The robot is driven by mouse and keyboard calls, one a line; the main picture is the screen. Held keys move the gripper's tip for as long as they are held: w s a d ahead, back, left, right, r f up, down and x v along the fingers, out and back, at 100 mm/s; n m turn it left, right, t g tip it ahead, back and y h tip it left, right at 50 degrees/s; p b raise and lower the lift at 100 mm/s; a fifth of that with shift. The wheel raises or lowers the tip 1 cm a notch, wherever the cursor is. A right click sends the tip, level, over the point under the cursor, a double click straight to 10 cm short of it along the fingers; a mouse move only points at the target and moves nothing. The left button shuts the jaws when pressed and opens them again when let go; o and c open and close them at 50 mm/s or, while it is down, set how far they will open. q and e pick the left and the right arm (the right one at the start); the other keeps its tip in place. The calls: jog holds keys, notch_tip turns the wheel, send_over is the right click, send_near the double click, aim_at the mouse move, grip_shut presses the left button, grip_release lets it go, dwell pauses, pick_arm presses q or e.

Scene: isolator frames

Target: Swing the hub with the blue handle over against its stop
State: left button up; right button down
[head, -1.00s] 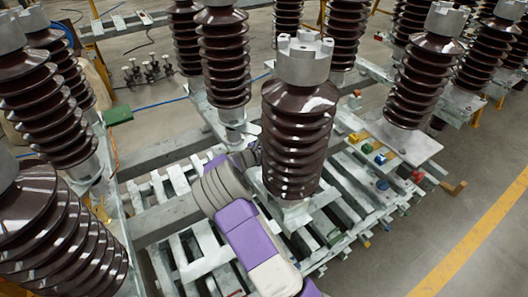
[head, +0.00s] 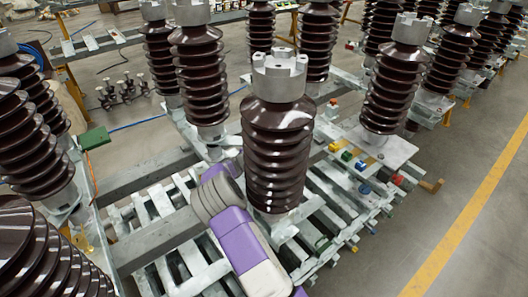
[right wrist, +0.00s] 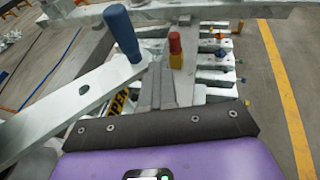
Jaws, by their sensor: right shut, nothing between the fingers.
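In the right wrist view a blue handle (right wrist: 121,32) stands upright at the end of a pale grey metal bar (right wrist: 75,103) that comes in from the left. A red-and-yellow post (right wrist: 175,48) stands to its right, a little apart. The narrow grey fingers of my right gripper (right wrist: 172,72) are together and empty, pointing in between and below these two. I cannot tell whether they touch the handle. In the head view my purple arm reaches in from the bottom, and its gripper is hidden behind the front brown insulator (head: 276,140). The left gripper is not seen.
Several ribbed brown insulators stand close around the arm. Slatted grey metal frames (head: 175,200) lie below. Small coloured blocks, one of them yellow (head: 334,147), sit on the frame at right. A yellow floor line (head: 470,220) crosses clear floor at far right.

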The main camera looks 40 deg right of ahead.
jog(key=shift+s+d+r, duration=0.15)
jog(key=shift+d+r, duration=0.05)
jog(key=shift+r, duration=0.05)
jog(key=w+p+v, duration=0.1)
jog(key=v, duration=0.6)
jog(key=shift+s+a+p, duration=0.3)
jog(key=shift+s+a, duration=0.15)
jog(key=shift+a, duration=0.05)
jog(key=shift+f, duration=0.2)
jog(key=b+x, duration=0.1)
jog(key=x, duration=0.6)
jog(key=shift+d, duration=0.35)
